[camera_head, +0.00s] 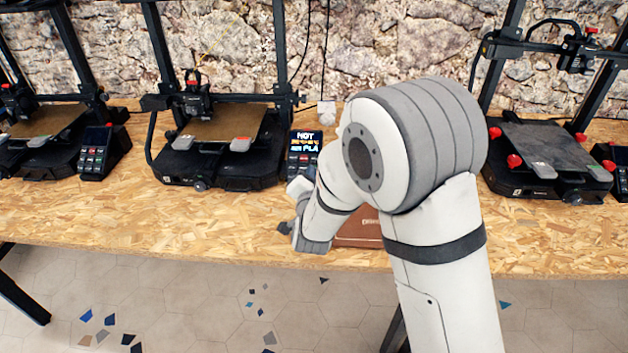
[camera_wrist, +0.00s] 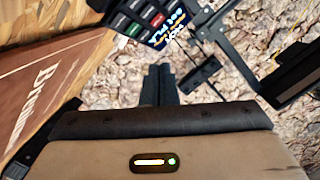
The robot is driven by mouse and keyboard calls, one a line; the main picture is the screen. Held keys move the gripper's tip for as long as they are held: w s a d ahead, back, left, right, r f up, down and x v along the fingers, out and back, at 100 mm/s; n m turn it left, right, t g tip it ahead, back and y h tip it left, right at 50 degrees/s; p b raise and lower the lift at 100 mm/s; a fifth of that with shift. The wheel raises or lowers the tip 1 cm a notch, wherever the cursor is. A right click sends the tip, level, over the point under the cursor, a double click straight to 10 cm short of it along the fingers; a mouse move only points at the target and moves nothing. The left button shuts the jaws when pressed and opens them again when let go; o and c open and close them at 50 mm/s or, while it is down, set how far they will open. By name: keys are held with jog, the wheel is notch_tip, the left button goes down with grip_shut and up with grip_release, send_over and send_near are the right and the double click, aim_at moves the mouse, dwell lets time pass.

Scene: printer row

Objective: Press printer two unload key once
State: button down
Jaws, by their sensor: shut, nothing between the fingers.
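A control panel with a lit screen (camera_head: 304,143) stands at the right of the middle printer (camera_head: 215,150). In the wrist view the same kind of lit panel (camera_wrist: 140,18) is at the top, with dark keys, a red key (camera_wrist: 157,19) and a green key (camera_wrist: 132,30). Key labels are too small to read. My gripper (camera_wrist: 158,70) is shut and empty, its fingertips below the panel in the picture and apart from it. In the head view its dark tip (camera_head: 284,228) is in front of the panel, near the table's front edge.
A left printer (camera_head: 40,135) with its panel (camera_head: 97,152) and a right printer (camera_head: 545,160) share the wood-chip table (camera_head: 110,212). A brown box (camera_head: 358,230) lies partly behind my arm; it also shows in the wrist view (camera_wrist: 50,85). A stone wall (camera_head: 375,40) stands behind.

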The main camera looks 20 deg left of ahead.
jog(key=f, duration=0.1)
jog(key=w+f+b, duration=0.1)
jog(key=w+f, duration=0.1)
jog(key=shift+w+a+f+b, duration=0.2)
jog(key=shift+a+f+b, duration=0.05)
jog(key=shift+f+b, duration=0.05)
jog(key=shift+w+a+f+b, duration=0.15)
jog(key=shift+w+f+b, duration=0.45)
jog(key=shift+b, duration=0.15)
dwell(1.3)
jog(key=shift+w+f+b, duration=0.2)
jog(key=shift+f+b, duration=0.1)
jog(key=shift+b, duration=0.4)
